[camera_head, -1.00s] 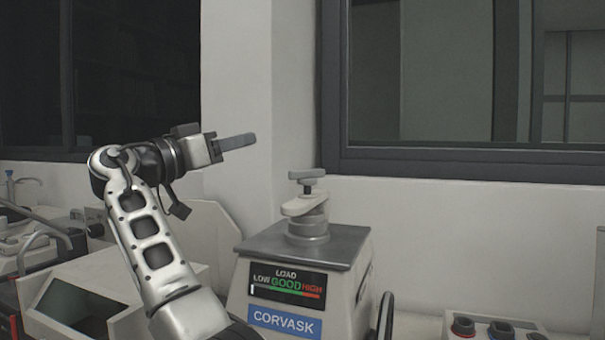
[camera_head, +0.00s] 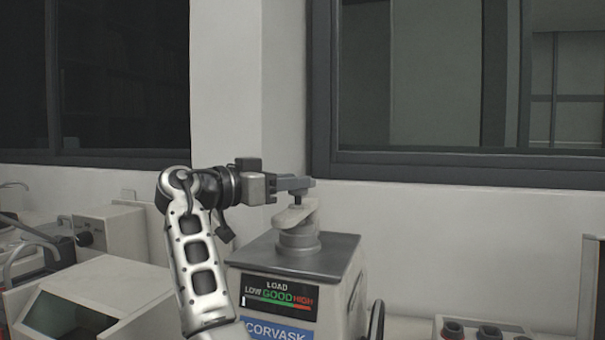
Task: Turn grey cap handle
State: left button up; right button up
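The press, marked CORVASK (camera_head: 305,262), has a grey top plate and a load display with LOW, GOOD and HIGH on its front. A grey cap (camera_head: 299,238) with a pale arm-shaped piece (camera_head: 292,216) stands on the plate.
A white box-shaped machine with a dark window (camera_head: 70,312) stands at the left. A dark curved bar (camera_head: 377,318) is beside the press on the right. A panel with dark knobs (camera_head: 487,331) is at the lower right. Wall and windows are behind.

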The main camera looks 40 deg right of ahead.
jog(key=shift+s+d, duration=0.15)
jog(key=shift+d, duration=1.4)
grip_shut()
